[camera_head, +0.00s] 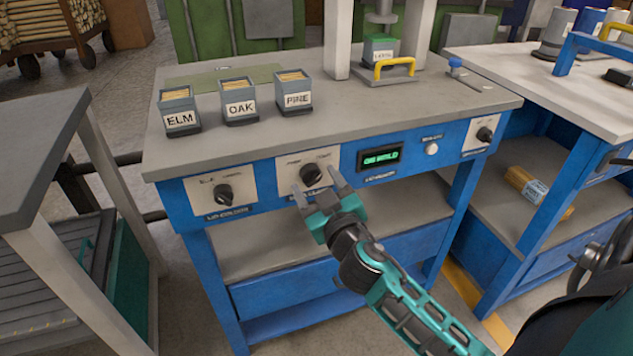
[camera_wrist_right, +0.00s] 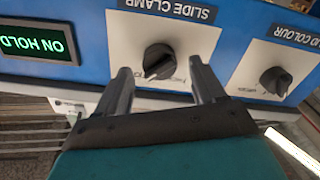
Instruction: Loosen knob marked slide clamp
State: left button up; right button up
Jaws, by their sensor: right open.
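The slide clamp knob (camera_head: 311,173) is a black round knob on a cream plate in the middle of the blue bench's front panel. In the right wrist view the knob (camera_wrist_right: 159,61) appears upside down, with the "SLIDE CLAMP" label at its plate's edge. My right gripper (camera_head: 316,183) is open in front of the panel. In the right wrist view its fingers (camera_wrist_right: 159,80) point toward the knob, one on each side, with a visible gap to it. The fingers look not to touch the knob. My left gripper is not in view.
A second knob (camera_head: 224,194) sits left on the panel, a third (camera_head: 484,134) at the right. A green-lit display (camera_head: 380,158) reads "ON HOLD" in the wrist view. A white button (camera_head: 432,149) is beside it. Elm (camera_head: 180,121), oak (camera_head: 240,110) and pine (camera_head: 294,101) boxes stand on top.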

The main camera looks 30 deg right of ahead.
jog(key=shift+w+d, duration=0.1)
jog(key=shift+w, duration=0.3)
jog(key=c, duration=1.1)
jog(key=shift+o, duration=0.2)
